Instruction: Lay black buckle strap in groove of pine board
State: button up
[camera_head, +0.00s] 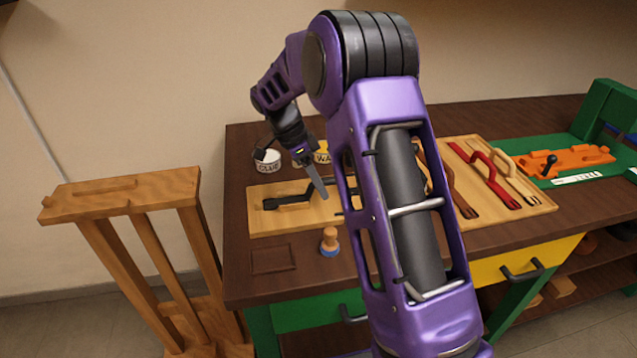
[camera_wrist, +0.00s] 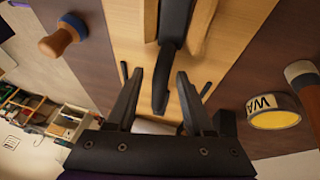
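The pine board (camera_head: 262,224) lies on the workbench, left of my arm in the head view; its pale surface also shows in the wrist view (camera_wrist: 122,35). The black buckle strap (camera_head: 290,199) is on the board and looks partly raised. In the wrist view the strap (camera_wrist: 176,22) runs down between two pale wooden strips, its narrow end between my fingers. I cannot tell whether it sits in the groove. My gripper (camera_wrist: 160,73) is open, with fingers on both sides of the strap end and visible gaps. My arm hides the board's right part in the head view.
A glue pot (camera_head: 267,161) and a wax tin (camera_wrist: 274,111) stand behind the board. A wooden-knobbed tool (camera_head: 330,240) stands in front. Another board (camera_head: 537,203) with several straps, including a red one (camera_head: 492,178), lies right. A wooden stand (camera_head: 125,194) is left of the bench.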

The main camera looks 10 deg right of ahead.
jog(key=p+v, duration=0.1)
jog(key=v, duration=1.1)
jog(key=shift+p, duration=0.4)
jog(key=shift+w+a+r, duration=0.1)
jog(key=shift+a+r, duration=0.05)
